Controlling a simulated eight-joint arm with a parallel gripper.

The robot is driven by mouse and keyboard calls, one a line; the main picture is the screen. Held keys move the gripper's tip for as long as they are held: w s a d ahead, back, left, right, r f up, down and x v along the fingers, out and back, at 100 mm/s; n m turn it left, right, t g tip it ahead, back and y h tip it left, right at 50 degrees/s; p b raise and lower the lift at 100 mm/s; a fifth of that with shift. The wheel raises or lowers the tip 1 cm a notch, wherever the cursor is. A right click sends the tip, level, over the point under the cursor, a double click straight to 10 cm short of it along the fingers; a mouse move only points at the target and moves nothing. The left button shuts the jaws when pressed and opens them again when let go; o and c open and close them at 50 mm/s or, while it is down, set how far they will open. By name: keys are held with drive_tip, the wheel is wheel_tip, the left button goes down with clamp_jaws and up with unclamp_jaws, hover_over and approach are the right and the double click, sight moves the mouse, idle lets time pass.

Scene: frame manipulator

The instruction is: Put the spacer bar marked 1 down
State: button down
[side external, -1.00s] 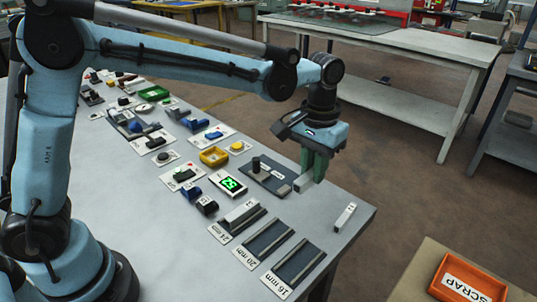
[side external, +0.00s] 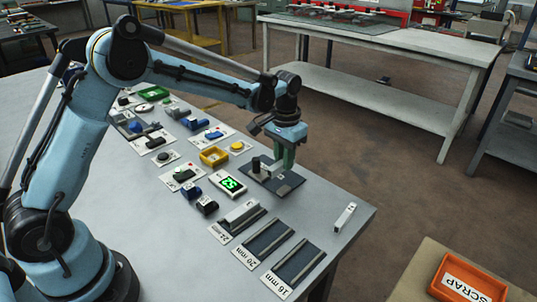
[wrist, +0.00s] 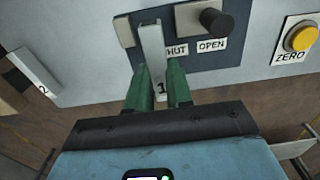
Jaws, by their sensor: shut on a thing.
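The spacer bar marked 1 (wrist: 151,48) is a pale grey bar between my gripper's green fingers (wrist: 160,82) in the wrist view. My gripper (side external: 284,160) is shut on its near end, by the numeral. The bar extends over a dark fixture plate (side external: 289,184) with SHUT and OPEN labels (wrist: 211,45). In the wrist view it lies between a pale block (wrist: 124,30) and another block carrying a black knob (wrist: 215,21). I cannot tell whether the bar touches the plate or blocks. The fingers and knob hide much of it in the side view.
A bar marked 2 (wrist: 36,76) lies apart on the table; it shows near the right edge in the side view (side external: 344,217). A yellow ZERO button (wrist: 300,38) is nearby.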

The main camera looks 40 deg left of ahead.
drive_tip(key=shift+f, duration=1.55)
drive_tip(key=shift+f, duration=0.1)
drive_tip(key=c, duration=1)
unclamp_jaws()
